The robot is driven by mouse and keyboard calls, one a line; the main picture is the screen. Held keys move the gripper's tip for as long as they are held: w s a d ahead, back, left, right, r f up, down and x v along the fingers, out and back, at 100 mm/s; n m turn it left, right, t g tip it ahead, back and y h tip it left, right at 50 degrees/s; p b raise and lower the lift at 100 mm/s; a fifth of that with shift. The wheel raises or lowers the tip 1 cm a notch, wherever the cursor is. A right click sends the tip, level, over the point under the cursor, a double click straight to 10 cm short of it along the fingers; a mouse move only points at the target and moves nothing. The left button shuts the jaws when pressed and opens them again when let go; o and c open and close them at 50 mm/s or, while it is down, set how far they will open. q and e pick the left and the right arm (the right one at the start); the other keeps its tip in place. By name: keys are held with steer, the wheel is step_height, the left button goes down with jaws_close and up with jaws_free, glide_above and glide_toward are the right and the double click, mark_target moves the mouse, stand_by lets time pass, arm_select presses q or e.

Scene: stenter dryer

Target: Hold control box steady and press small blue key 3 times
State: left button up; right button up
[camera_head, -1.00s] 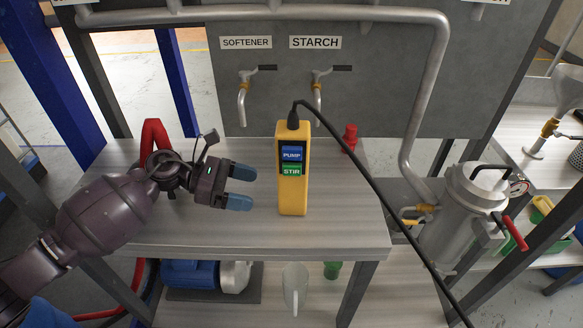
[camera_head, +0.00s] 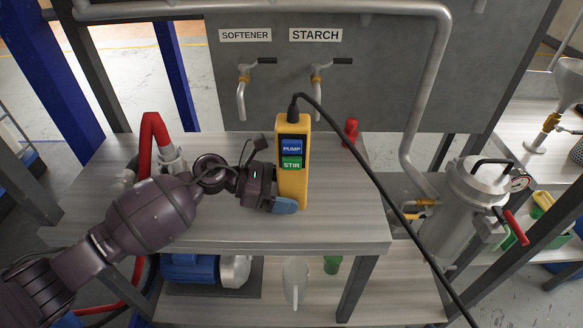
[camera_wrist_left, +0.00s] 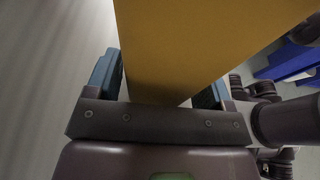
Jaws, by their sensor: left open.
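The yellow control box (camera_head: 292,187) stands upright on the grey table, with a black cable rising from its top. Its face has a blue PUMP key (camera_head: 291,147) above a green STIR key (camera_head: 291,163). My left gripper (camera_head: 284,203) is at the lower part of the box, with one blue fingertip in front of it and the other hidden behind it. In the left wrist view the box (camera_wrist_left: 190,45) lies between the two open fingers (camera_wrist_left: 160,85). Whether either finger touches it I cannot tell. My right gripper is not in view.
The black cable (camera_head: 372,180) runs down to the right in front of the table (camera_head: 340,225). A red object (camera_head: 350,131) stands at the back right of the table. A red hose (camera_head: 147,135) is at the left. Two taps (camera_head: 242,95) hang on the panel behind.

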arm_select(q)
steer(key=c, duration=0.6)
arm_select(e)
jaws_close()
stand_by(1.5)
